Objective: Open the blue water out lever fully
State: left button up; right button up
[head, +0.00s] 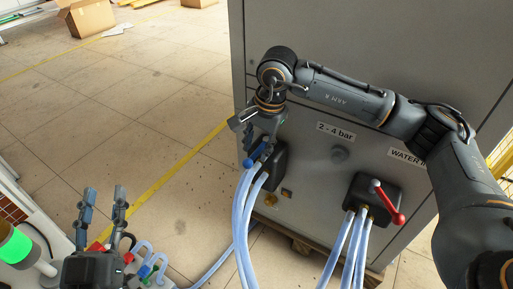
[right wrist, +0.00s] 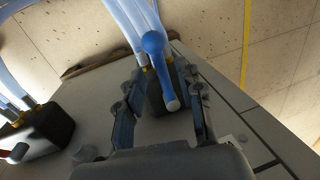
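The blue lever (head: 257,156) is on a dark valve block (head: 280,165) on the grey cabinet's front, near its left edge. In the right wrist view the blue lever (right wrist: 157,62) lies between the two fingers of my right gripper (right wrist: 163,80), with a visible gap on each side. My right gripper (head: 262,138) is open, and in the head view its fingers partly hide the lever and block. My left gripper (head: 102,208) is open and empty at the lower left, far from the lever.
Pale blue hoses (head: 242,225) hang from the block below the lever. A second valve block with a red lever (head: 388,203) and more hoses sits to the right. The grey cabinet (head: 330,95) stands behind my right arm. The floor left of the cabinet is open.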

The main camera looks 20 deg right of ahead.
notch_tip(320, 180, up, 11)
jog(key=s+d, duration=0.1)
jog(key=shift+s+d, duration=0.15)
jog(key=shift+s, duration=0.2)
jog(key=shift+f, duration=0.2)
